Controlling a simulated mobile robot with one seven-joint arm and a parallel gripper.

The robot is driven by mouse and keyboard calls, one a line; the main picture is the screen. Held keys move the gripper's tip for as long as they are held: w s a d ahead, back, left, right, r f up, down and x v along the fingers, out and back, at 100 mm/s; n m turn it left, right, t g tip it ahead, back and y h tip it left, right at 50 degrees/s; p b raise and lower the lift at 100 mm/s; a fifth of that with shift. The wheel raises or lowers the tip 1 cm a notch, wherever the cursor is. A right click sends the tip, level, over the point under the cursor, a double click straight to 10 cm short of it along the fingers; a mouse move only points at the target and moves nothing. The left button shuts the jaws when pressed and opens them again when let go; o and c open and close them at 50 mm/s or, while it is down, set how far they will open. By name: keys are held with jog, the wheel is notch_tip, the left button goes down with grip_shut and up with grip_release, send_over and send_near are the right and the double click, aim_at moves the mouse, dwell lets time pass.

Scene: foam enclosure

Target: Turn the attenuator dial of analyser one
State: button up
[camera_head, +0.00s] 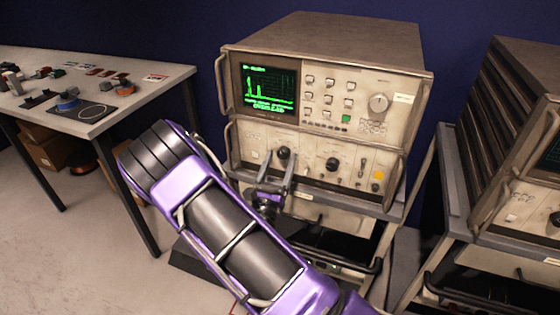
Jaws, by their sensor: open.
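An analyser (325,42) with a lit green trace screen (268,88) stands on a cart in the middle. Its tag cannot be read. Its lower panel has a left black dial (283,152) and a right black dial (332,164). A big pale knob (378,103) is on the upper panel. Which one is the attenuator dial cannot be read. My gripper (279,160) is open and points at the lower panel, its fingertips appearing either side of the left black dial. Whether they touch it cannot be told.
A second analyser (487,95) stands on another cart at the right, partly out of view. A table (125,103) with small parts is at the left, boxes beneath it. The cart's frame (385,265) is close below my arm. Open floor lies at lower left.

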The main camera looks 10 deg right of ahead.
jog(key=shift+w, duration=0.1)
grip_shut()
dwell(0.3)
jog(key=shift+m, duration=0.4)
jog(key=m+g+h+b, duration=0.1)
jog(key=m+h, duration=0.1)
jog(key=m, duration=0.1)
jog(key=shift+m+g, duration=0.3)
jog(key=shift+m, duration=0.1)
jog(key=shift+w+a+m+g+h+b, duration=0.1)
jog(key=shift+m+g+h+b, duration=0.35)
jog(key=shift+m, duration=1.2)
jog(key=shift+a+m+g+h+b, duration=0.1)
jog(key=shift+m+g+h, duration=0.6)
jog(key=shift+m, duration=0.95)
grip_release()
